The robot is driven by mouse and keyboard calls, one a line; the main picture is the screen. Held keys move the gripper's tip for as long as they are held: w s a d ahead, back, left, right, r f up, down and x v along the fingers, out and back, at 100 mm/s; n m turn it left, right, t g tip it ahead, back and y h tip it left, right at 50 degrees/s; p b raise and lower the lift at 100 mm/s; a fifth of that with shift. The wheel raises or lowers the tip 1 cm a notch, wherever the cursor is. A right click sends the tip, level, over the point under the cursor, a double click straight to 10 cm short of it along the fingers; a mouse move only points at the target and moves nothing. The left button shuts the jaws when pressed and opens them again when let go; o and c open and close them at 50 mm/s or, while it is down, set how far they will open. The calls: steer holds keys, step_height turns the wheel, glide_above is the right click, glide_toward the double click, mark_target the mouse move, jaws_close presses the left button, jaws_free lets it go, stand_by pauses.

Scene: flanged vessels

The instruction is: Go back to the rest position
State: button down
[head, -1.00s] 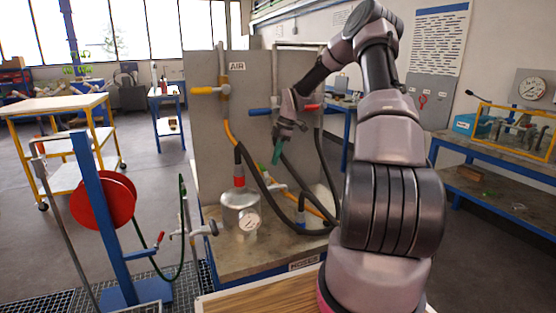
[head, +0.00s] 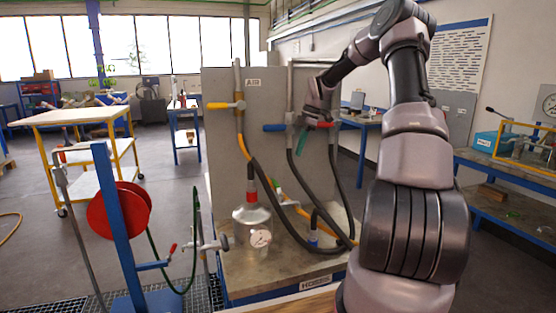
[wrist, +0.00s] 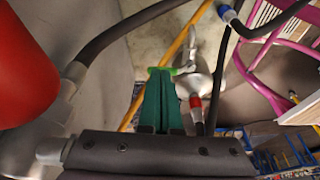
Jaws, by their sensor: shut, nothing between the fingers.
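My gripper (head: 331,148) is in front of the grey panel (head: 222,135), near the red-handled valve (head: 322,124) on its right side. Its green fingers point down and look closed together, with nothing between them. In the wrist view the green fingers (wrist: 160,98) are side by side in the middle. My arm reaches up and bends over toward the panel from the right. A large red shape (wrist: 22,70) fills the left of the wrist view, close to the camera. I cannot tell if my gripper touches the hoses or the valve.
A metal vessel (head: 252,226) with a gauge stands on the bench below. Black hoses (head: 270,190) hang across the panel. A blue post with a red reel (head: 118,211) stands left. A workbench (head: 505,172) is at the right. The floor between the post and yellow table (head: 80,116) is open.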

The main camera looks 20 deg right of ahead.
steer(key=s+a+r+m+t+h, duration=0.1)
steer(key=s+a+r+m+h, duration=0.1)
steer(key=s+a+r+m, duration=0.45)
steer(key=s+a+r+m+t+h, duration=0.1)
steer(key=s+a+r+m, duration=0.15)
steer(key=s+r, duration=0.65)
steer(key=s+a+r+m+t, duration=0.1)
steer(key=s+r+m+t, duration=0.1)
steer(key=s+m, duration=0.4)
steer(key=s+a+r+m+t+y, duration=0.1)
steer(key=s+m, duration=0.5)
steer(key=s, duration=0.9)
steer(key=shift+s+a+r+t+y, duration=0.3)
steer(key=shift+r+t, duration=0.5)
steer(key=shift+t, duration=0.2)
